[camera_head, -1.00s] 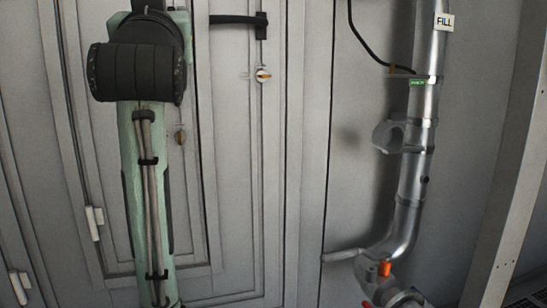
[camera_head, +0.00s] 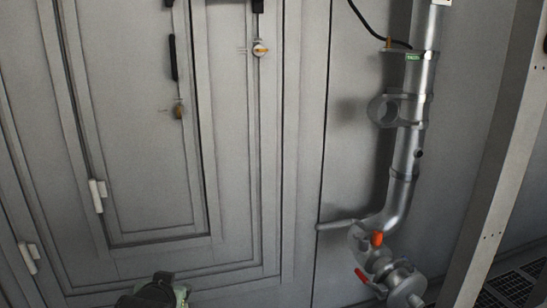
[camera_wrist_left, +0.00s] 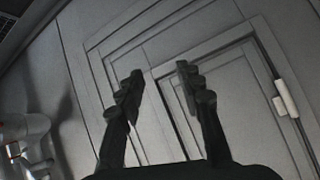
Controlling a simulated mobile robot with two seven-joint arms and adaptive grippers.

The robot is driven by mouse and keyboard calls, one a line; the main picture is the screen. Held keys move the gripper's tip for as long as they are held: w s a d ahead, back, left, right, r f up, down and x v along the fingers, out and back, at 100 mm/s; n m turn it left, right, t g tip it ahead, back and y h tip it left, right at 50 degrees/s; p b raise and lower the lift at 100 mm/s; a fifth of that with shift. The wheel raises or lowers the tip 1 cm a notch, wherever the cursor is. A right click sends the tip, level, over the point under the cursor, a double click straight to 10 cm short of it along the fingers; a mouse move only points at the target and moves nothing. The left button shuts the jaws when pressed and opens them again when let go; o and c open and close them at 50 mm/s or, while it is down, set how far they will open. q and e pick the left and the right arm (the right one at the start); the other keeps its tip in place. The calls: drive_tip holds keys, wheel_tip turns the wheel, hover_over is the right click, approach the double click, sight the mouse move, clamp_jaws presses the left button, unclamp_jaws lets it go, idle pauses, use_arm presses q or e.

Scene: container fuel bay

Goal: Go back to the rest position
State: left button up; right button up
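My left gripper (camera_wrist_left: 157,85) shows in the left wrist view with its two dark fingers apart and nothing between them. It faces the grey panelled door (camera_wrist_left: 230,70), and I cannot tell how far off the door is. In the head view only a small dark and pale green part of my arm shows at the bottom edge, left of the middle. Neither gripper shows in the head view. My right gripper is in no view.
A grey post (camera_head: 500,170) stands further right. White hinges (camera_head: 97,195) are on the door.

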use_arm(q)
drive_tip(key=s+a+f+g, duration=0.2)
drive_tip(key=s+f+g, duration=0.1)
drive_tip(key=s+f, duration=0.9)
drive_tip(key=s+a+f+g, duration=0.2)
drive_tip(key=s+f+g, duration=0.2)
drive_tip(key=s+f, duration=0.8)
drive_tip(key=s, duration=0.2)
drive_tip(key=shift+s+a+f+m+h, duration=0.25)
drive_tip(key=shift+s+a+m+h, duration=0.1)
drive_tip(key=shift+m+h, duration=0.05)
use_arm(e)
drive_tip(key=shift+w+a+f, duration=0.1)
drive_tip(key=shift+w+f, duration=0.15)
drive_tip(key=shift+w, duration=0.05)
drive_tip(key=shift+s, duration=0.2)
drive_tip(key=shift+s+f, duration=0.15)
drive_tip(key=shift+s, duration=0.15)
